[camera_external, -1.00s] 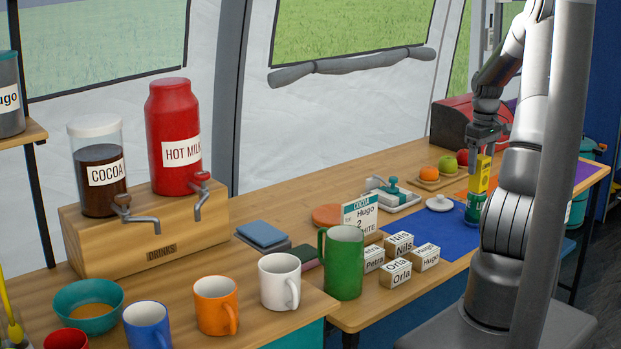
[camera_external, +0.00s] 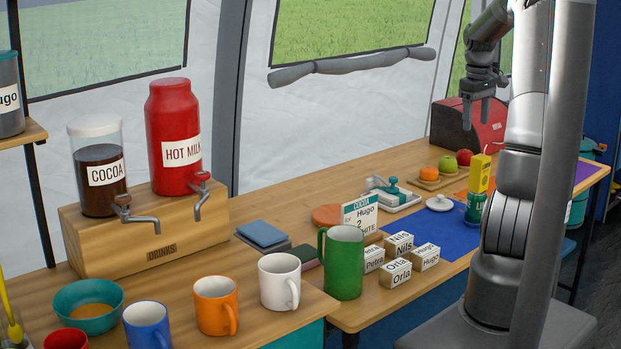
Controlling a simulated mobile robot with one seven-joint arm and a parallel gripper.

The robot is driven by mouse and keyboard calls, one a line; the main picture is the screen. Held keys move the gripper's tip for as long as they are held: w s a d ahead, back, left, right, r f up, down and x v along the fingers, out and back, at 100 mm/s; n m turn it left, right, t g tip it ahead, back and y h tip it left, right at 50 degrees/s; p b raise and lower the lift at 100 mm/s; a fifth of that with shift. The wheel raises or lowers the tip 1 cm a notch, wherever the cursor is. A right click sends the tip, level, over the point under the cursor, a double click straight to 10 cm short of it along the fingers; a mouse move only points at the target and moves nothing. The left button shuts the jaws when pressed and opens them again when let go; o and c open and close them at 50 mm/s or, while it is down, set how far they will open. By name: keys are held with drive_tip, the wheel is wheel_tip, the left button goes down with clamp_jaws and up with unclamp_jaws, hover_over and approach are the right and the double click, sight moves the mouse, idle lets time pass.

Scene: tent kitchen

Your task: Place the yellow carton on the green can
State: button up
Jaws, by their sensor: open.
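The yellow carton (camera_external: 479,174) stands upright on top of the green can (camera_external: 475,208), which stands on the table beside my arm. The carton looks steady and touches the can's top. The can's right side is partly hidden by my arm. My gripper (camera_external: 475,117) is open and empty, pointing down, above and a little left of the carton and clear of it.
An orange and apples lie on a wooden board (camera_external: 430,184) behind the can. A white lid (camera_external: 439,203) lies left of it on a blue mat (camera_external: 450,231). A red box (camera_external: 462,126) stands at the back. Labelled boxes (camera_external: 396,272) and a green mug (camera_external: 342,262) stand nearer the camera.

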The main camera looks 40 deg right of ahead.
drive_tip(key=a+r+t+h, duration=0.1)
drive_tip(key=a+r, duration=0.3)
drive_tip(key=a, duration=0.8)
drive_tip(key=a+r+t+h, duration=0.1)
drive_tip(key=a+r, duration=0.4)
drive_tip(key=a, duration=0.7)
drive_tip(key=s+a+t+y, duration=0.2)
drive_tip(key=s+a+t, duration=0.1)
drive_tip(key=s+a, duration=1)
drive_tip(key=shift+a+f+t, duration=0.15)
drive_tip(key=shift+a+t, duration=0.15)
drive_tip(key=shift+a, duration=1.35)
